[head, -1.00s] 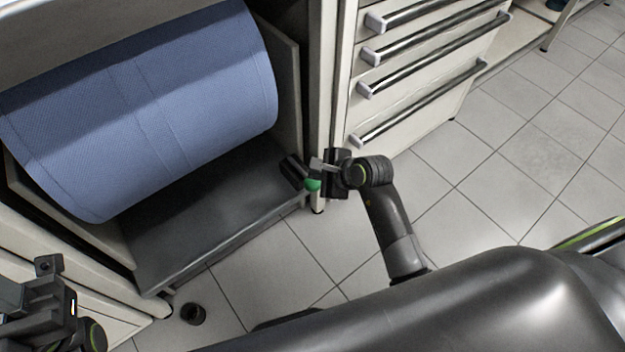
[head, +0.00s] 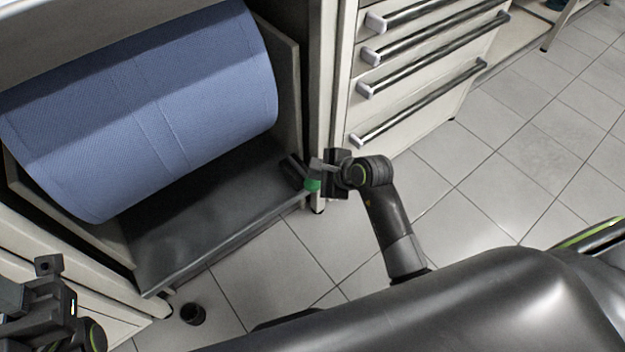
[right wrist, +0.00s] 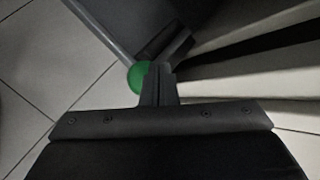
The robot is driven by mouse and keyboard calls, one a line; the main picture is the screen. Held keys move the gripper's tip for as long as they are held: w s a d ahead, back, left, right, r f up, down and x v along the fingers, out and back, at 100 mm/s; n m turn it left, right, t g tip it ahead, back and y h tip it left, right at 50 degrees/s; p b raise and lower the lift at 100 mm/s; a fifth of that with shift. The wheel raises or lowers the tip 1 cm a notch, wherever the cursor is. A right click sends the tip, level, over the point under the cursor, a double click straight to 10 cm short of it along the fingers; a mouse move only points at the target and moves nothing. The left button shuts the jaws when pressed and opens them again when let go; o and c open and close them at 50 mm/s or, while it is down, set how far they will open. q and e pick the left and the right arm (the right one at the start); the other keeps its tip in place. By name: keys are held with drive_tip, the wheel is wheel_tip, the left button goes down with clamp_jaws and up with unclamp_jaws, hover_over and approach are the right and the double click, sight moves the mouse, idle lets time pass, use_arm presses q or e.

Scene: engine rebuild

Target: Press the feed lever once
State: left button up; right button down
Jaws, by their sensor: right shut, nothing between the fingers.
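The feed lever's round green knob (head: 313,185) is at the right front corner of the dark tray, below the big blue roll (head: 140,105). In the right wrist view the green knob (right wrist: 137,78) shows just left of my fingertips. My right gripper (head: 318,167) is shut with nothing between its fingers. Its fingertips are right at the knob and overlap part of it; I cannot tell whether they touch. The rest of the lever is mostly hidden. My left gripper (head: 50,290) is at the lower left, away from the lever, and its jaws are unclear.
The dark tray (head: 190,225) juts out under the roll. A small dark round object (head: 193,314) is on the floor at lower left.

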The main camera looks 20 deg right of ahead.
sight(316, 183)
drive_tip(key=shift+f, duration=0.15)
drive_tip(key=shift+f, duration=0.3)
drive_tip(key=shift+s+f+b, duration=0.1)
drive_tip(key=shift+f+b, duration=0.9)
drive_tip(key=shift+f, duration=0.6)
idle(1.8)
drive_tip(key=shift+r+p, duration=2.05)
drive_tip(key=shift+p, duration=0.1)
wheel_tip(316, 183, up, 5)
drive_tip(key=p, duration=0.5)
